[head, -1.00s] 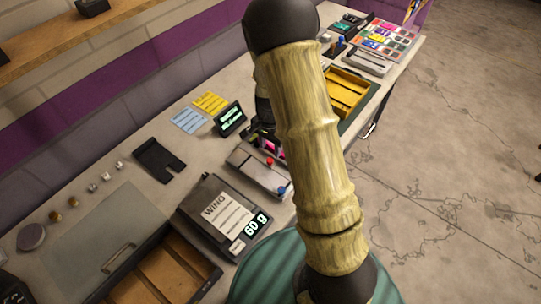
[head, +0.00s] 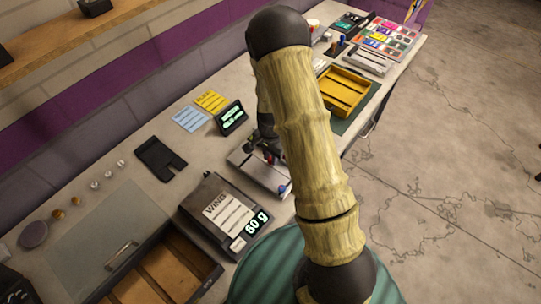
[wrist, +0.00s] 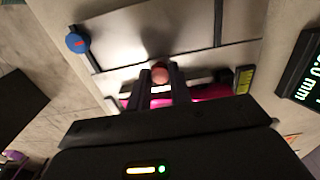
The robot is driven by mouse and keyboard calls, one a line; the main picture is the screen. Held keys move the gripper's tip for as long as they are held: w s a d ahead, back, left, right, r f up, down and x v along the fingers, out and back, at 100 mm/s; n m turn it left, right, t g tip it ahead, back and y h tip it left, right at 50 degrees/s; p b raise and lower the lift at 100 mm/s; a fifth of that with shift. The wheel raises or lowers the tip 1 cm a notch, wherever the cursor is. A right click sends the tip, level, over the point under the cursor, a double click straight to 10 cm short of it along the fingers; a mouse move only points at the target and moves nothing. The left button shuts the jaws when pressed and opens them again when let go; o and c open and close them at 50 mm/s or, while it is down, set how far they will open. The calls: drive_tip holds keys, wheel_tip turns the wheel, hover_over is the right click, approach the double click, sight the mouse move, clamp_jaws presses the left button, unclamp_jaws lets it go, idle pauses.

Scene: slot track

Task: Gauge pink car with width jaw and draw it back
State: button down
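The metal gauge plate (head: 254,174) lies on the bench, and its upper part is hidden by my arm in the head view. A blue knob (wrist: 77,43) is at its left in the wrist view. The red knob (wrist: 160,74) sits between my fingertips and fills the gap between them. My gripper (wrist: 161,78) looks shut on this knob. The pink car (wrist: 208,92) shows as a strip just behind my fingers, partly hidden by them. In the head view my arm covers the car and the red knob. A lit display (wrist: 304,82) reads in mm.
A black scale reading 60 g (head: 225,215) stands in front of the gauge. A green-lit display (head: 231,117) and a dark notched plate (head: 161,158) lie to the left. A yellow tray (head: 343,92) is behind my arm, towards the right.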

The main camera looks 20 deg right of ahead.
drive_tip(key=shift+s+a, duration=0.45)
drive_tip(key=shift+a, duration=0.25)
drive_tip(key=shift+s+a, duration=0.45)
drive_tip(key=shift+a, duration=0.25)
drive_tip(key=c, duration=1.3)
unclamp_jaws()
drive_tip(key=shift+s, duration=0.1)
drive_tip(key=shift+o, duration=0.2)
drive_tip(key=shift+r, duration=0.65)
wheel_tip(320, 180, up, 16)
drive_tip(key=b, duration=0.2)
drive_tip(key=shift+r, duration=0.1)
